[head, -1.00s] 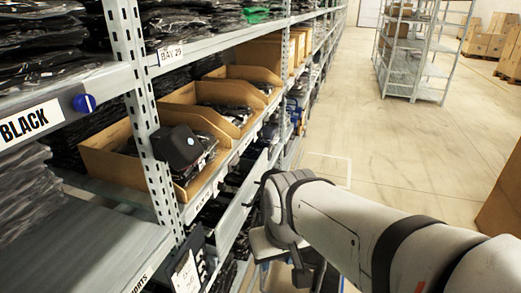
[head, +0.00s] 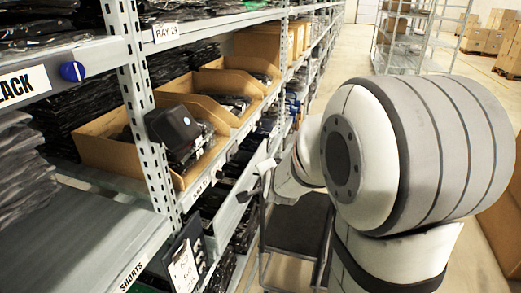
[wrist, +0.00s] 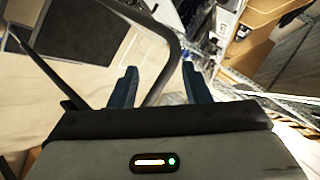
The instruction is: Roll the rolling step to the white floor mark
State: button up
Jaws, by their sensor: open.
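The rolling step (head: 298,225) stands on the aisle floor beside the shelving, with a dark tread and a grey tube frame. My arm covers its right side in the head view. In the wrist view, a dark curved tube (wrist: 168,48), seemingly the step's handrail, passes between the fingers of my gripper (wrist: 160,88). The fingers are apart, one on each side of it in the picture; I cannot tell the depth or whether they touch it. The white floor mark is hidden behind my arm in the head view.
Shelving with cardboard bins (head: 105,148) and stacked dark garments lines the left. A black device (head: 172,128) juts out from the bin shelf. A brown box edge (head: 503,225) is at right.

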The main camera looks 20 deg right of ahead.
jog(key=w+d+f+m+t+h, duration=0.1)
jog(key=w+d+f+m+h, duration=0.1)
jog(key=w+d+m, duration=0.3)
jog(key=w+d+f+m+h, duration=0.3)
jog(key=w+d, duration=0.3)
jog(key=d, duration=0.3)
jog(key=shift+m+t+h, duration=0.4)
jog(key=shift+m+h, duration=0.4)
jog(key=shift+m, duration=0.1)
jog(key=shift+c, duration=0.5)
grip_shut()
